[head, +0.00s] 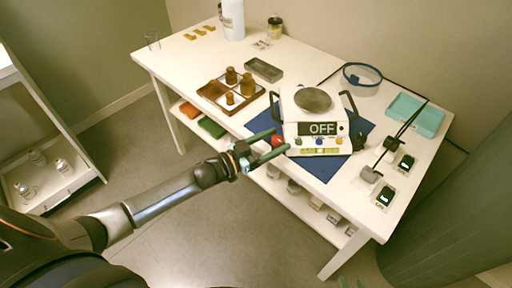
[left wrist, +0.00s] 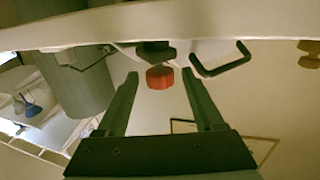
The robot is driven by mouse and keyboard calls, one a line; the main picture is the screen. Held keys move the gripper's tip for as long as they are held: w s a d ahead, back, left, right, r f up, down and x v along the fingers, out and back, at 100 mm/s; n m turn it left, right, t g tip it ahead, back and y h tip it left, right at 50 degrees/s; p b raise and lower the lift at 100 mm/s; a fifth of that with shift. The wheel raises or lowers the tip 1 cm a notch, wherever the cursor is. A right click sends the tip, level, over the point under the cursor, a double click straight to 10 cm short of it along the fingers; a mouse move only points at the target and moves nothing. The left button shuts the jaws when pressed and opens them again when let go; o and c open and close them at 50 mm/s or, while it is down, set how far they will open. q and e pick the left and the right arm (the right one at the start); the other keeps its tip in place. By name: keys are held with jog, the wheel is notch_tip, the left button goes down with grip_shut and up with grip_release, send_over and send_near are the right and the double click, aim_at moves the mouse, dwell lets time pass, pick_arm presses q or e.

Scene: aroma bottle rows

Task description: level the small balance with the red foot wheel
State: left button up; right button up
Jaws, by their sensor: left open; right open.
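The small white balance (head: 292,112) stands on a blue mat (head: 261,127), its display reading OFF, with a round grey pan (head: 313,99) on top. Its red foot wheel (head: 277,141) is at the front left corner. My left gripper (head: 280,140) is open at that corner, its fingers apart on either side of the wheel in the picture. In the left wrist view the red wheel (left wrist: 160,77) shows between and just beyond the open fingertips (left wrist: 159,74); I see no contact. My right gripper (head: 352,283) shows only its fingertips at the bottom edge, apart.
Black handles (head: 350,104) stand out from the balance sides. A brown divided tray (head: 214,89) with amber bottles is to the left, a grey tray (head: 264,69) behind. A teal tray (head: 414,114) and small black-faced devices (head: 385,196) are to the right. The table's front edge runs below my left gripper.

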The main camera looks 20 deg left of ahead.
pick_arm(q)
jog(key=v, duration=1.1)
jog(key=shift+s+p, duration=0.15)
jog(key=shift+p, duration=0.2)
jog(key=shift+a+r, duration=0.1)
jog(key=s+d+f+n+g+y+p, duration=0.2)
jog(key=s+d+f+y+p, duration=0.1)
jog(key=s, duration=0.5)
jog(key=s+d+f+n+g+y+p, duration=0.2)
jog(key=s+f+n+g+y+p, duration=0.1)
jog(key=s, duration=0.5)
jog(key=shift+d+f+g+y+p, duration=0.3)
jog(key=shift+d+f+y+p, duration=0.15)
jog(key=shift+y+p, duration=0.75)
jog(key=shift+c, duration=0.2)
